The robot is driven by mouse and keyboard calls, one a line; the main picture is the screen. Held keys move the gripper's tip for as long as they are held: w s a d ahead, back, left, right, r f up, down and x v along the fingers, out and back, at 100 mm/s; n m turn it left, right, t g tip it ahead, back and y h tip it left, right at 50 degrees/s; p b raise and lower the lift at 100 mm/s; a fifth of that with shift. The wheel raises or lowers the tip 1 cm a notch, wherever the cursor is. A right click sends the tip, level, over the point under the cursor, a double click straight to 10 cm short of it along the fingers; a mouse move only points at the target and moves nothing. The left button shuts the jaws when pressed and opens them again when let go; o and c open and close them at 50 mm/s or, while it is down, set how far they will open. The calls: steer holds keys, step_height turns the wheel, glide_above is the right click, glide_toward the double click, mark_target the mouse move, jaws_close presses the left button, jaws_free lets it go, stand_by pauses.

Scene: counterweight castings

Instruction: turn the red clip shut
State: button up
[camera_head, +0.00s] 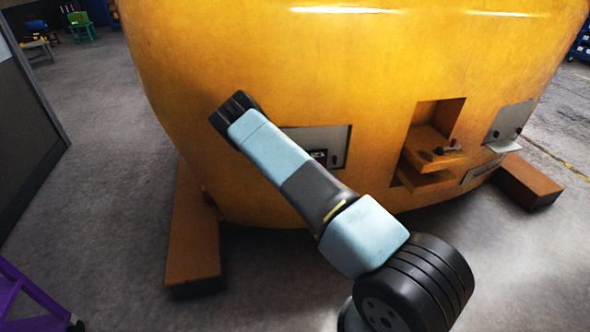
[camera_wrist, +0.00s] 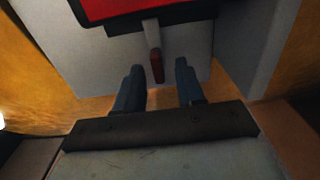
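The red clip (camera_wrist: 157,68) shows in the wrist view as a narrow dark red tip on a grey stem. It hangs below a black-edged red panel (camera_wrist: 112,8) on a pale grey plate (camera_wrist: 90,48). My gripper (camera_wrist: 159,66) is open, with its two dark fingers pointing at the plate. The clip's red tip appears in the gap between the fingertips, with space on both sides. I cannot tell how far ahead of the fingertips it is. In the head view my arm crosses the yellow casting, and my gripper and this clip cannot be made out.
The large yellow casting (camera_head: 330,60) fills the head view. It has a grey panel (camera_head: 333,143), an open recess (camera_head: 437,118) holding a small red-tipped lever, and another grey plate (camera_head: 512,118) at right. Brown blocks (camera_head: 193,240) stand beneath it.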

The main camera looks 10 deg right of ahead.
steer(key=s, duration=1)
steer(key=shift+s, duration=0.4)
steer(key=w+r+m+g+h, duration=0.2)
steer(key=w+r+m, duration=0.1)
steer(key=r+m, duration=0.3)
steer(key=w+r+m+g+h, duration=0.1)
steer(key=w+r+m+g, duration=0.2)
steer(key=r, duration=0.5)
steer(key=s+r+m+g+y, duration=0.15)
steer(key=s+r, duration=0.25)
steer(key=r, duration=0.4)
steer(key=s+a+r+m+g, duration=0.1)
steer(key=s+r+m, duration=0.2)
steer(key=r, duration=0.4)
steer(key=s+r+m+g+y, duration=0.15)
steer(key=s+r, duration=0.25)
steer(key=r, duration=0.4)
steer(key=s+r+m+g, duration=0.1)
steer(key=s+r, duration=0.3)
steer(key=s, duration=0.6)
steer(key=s+r+m+g, duration=0.1)
steer(key=s+r, duration=0.3)
steer(key=s, duration=0.6)
steer(key=s+r+m+g, duration=0.1)
steer(key=s+r, duration=0.4)
steer(key=s, duration=0.5)
steer(key=shift+s+d, duration=0.2)
